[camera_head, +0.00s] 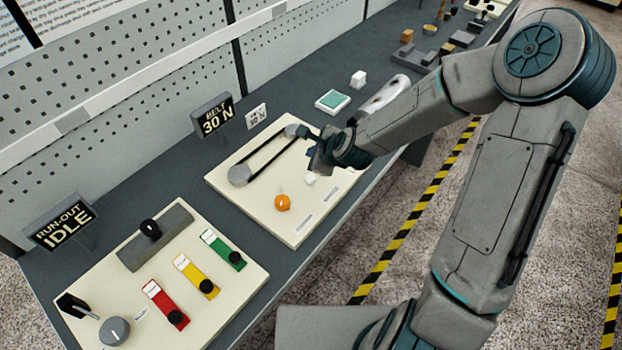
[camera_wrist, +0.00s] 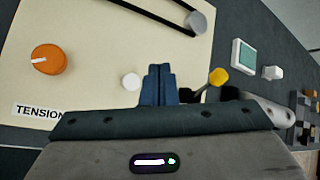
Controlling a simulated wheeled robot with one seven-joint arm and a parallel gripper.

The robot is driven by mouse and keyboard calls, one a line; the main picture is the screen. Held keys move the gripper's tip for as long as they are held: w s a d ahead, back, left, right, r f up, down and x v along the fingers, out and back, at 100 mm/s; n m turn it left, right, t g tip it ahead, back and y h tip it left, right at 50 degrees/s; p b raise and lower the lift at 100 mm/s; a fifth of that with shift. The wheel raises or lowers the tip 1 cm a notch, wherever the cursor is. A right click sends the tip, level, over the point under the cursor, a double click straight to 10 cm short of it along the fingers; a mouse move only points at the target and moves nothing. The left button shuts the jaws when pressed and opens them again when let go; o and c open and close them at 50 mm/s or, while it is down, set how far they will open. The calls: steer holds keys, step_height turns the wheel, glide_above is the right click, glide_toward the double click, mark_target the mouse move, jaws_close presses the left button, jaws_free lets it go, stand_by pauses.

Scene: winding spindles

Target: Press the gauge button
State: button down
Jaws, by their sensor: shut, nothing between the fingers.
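A small round white button (camera_head: 310,179) sits on the cream belt panel (camera_head: 225,178), near the orange tension knob (camera_head: 282,202). The button also shows in the wrist view (camera_wrist: 131,81), just left of my fingers. I cannot read a label that names it as the gauge button. My gripper (camera_head: 317,163) is above the panel, by the button, with its blue fingers (camera_wrist: 158,84) closed together and empty. Whether the fingertips touch the panel cannot be told. The belt display (camera_head: 213,117) reads "BELT 30 N", and a small white sign (camera_head: 257,117) beside it also shows 30 N.
A black belt (camera_head: 272,150) runs round two grey pulleys beside my gripper. A yellow-tipped lever (camera_wrist: 218,77) is close to the fingers' right. The run-out panel (camera_head: 115,262) with coloured switches lies at the lower left. A teal-topped box (camera_head: 332,101) stands behind.

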mark_target(313, 179)
step_height(313, 179, down, 7)
steer(key=b, duration=0.5)
steer(key=shift+f, duration=0.15)
steer(key=shift+f, duration=0.1)
stand_by(1.6)
steer(key=shift+f+b, duration=0.3)
steer(key=shift+b, duration=0.25)
steer(key=shift+f+b, duration=0.4)
steer(key=shift+f, duration=0.05)
stand_by(0.3)
steer(key=shift+r, duration=0.15)
steer(key=shift+r+p, duration=0.7)
steer(key=shift+r, duration=0.1)
step_height(313, 179, up, 5)
steer(key=p, duration=0.4)
